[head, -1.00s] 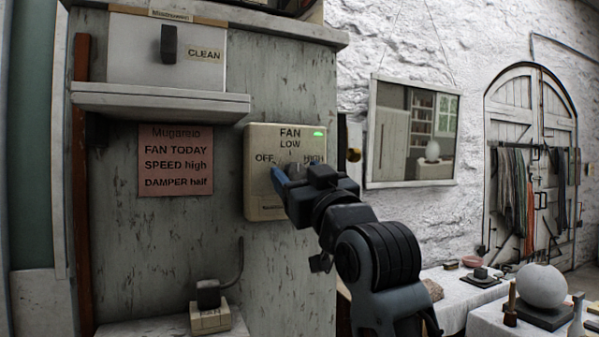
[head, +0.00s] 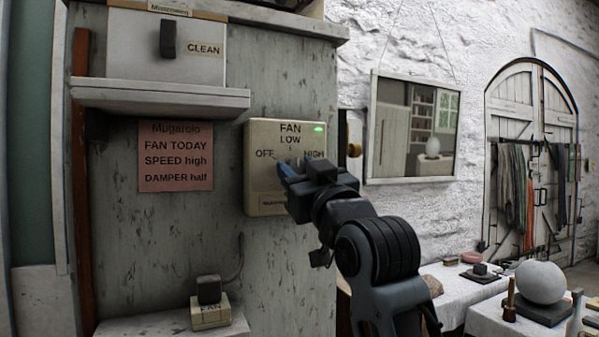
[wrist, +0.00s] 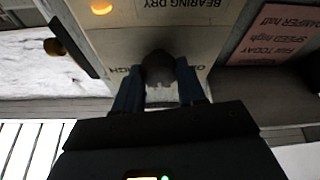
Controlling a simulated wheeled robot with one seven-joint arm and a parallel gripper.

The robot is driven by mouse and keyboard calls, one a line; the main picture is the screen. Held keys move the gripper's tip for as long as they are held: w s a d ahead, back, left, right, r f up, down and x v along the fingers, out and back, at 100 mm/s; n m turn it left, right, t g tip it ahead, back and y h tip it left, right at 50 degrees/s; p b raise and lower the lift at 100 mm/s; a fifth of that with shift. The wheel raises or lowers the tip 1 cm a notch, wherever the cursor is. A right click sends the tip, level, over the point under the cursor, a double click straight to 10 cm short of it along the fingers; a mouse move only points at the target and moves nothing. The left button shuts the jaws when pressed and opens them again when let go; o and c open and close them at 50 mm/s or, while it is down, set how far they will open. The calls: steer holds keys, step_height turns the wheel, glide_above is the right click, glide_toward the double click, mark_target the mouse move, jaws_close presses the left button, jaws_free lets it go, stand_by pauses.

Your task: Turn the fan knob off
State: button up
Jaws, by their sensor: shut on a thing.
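The beige fan box (head: 260,190) is on the grey panel, marked OFF at left, LOW at top and HIGH at right, with a lit green lamp (head: 319,129). My gripper (head: 294,168) is at the middle of the box and hides most of its knob in the head view. In the wrist view, the dark round knob (wrist: 158,66) sits between the blue fingers of my gripper (wrist: 157,85), which are shut on it. Which mark the knob points at cannot be told. The wrist view shows the box upside down, with a BEARING DRY label (wrist: 180,5) and a lit orange lamp (wrist: 101,8).
A pink note (head: 176,157) reads FAN TODAY, SPEED high, DAMPER half. A shelf (head: 160,97) juts out above it, below a CLEAN switch (head: 168,38). A small box labelled FAN (head: 210,316) with a dark top stands lower down. A table with a plaster sphere (head: 541,282) is at right.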

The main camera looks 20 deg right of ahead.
steer(key=shift+d+n, duration=0.1)
steer(key=shift+n, duration=0.2)
steer(key=n+y+b, duration=0.1)
steer(key=n+y, duration=0.1)
steer(key=n, duration=0.2)
steer(key=shift+d, duration=0.1)
steer(key=n+g+y+b, duration=0.1)
steer(key=n+y, duration=0.1)
steer(key=n, duration=0.2)
steer(key=shift+f+b, duration=0.1)
steer(key=shift+b, duration=0.25)
steer(key=n+g+y+b, duration=0.1)
steer(key=n, duration=0.3)
steer(key=shift+g+b, duration=0.3)
steer(key=shift+b, duration=0.1)
steer(key=shift+n+g+y+b, duration=0.5)
steer(key=shift+n+b, duration=0.05)
steer(key=shift+n, duration=0.95)
steer(key=shift+r, duration=0.2)
steer(key=o, duration=1.1)
steer(key=shift+c, duration=0.2)
